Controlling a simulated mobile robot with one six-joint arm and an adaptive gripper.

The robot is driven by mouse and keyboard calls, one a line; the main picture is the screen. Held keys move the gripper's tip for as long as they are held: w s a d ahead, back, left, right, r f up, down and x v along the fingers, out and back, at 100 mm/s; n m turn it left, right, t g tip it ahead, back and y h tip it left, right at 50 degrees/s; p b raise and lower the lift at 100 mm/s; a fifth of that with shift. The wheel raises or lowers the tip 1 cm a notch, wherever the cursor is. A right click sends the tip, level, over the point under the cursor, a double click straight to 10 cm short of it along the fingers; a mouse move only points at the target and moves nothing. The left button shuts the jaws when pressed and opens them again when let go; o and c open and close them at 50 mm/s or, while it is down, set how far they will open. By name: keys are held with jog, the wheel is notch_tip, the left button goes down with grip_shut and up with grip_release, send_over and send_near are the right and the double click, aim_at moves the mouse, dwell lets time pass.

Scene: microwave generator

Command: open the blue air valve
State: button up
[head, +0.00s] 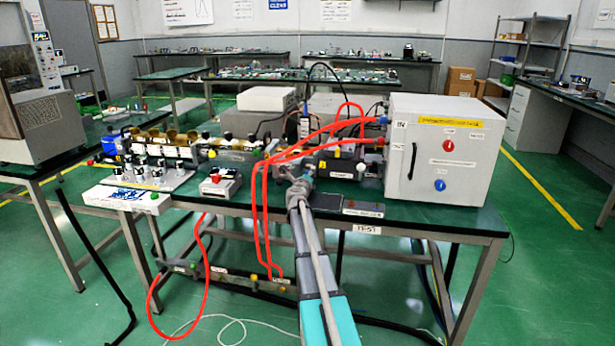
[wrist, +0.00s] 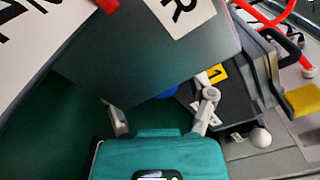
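A blue round knob (head: 440,185) sits low on the front of a white box (head: 412,165) at the right of the table in the head view. A red knob (head: 448,146) is above it. In the wrist view a small blue part (wrist: 166,94) shows behind a dark panel's lower edge, mostly hidden; I cannot tell whether it is a valve. My gripper (head: 299,178) is over the table's front middle, left of the white box and apart from the blue knob. In the wrist view its fingers (wrist: 162,108) are spread, with nothing visibly held between them.
Red hoses (head: 262,190) arch from the white box and hang past the table's front edge, close left of my arm. Dark flat plates (head: 362,208) lie near the front edge. Metal waveguide parts (head: 240,150) crowd the table (head: 470,222). Floor space is clear at the right.

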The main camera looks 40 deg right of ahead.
jog(key=shift+a, duration=0.1)
dwell(0.3)
jog(key=v, duration=1.2)
jog(key=shift+s, duration=0.1)
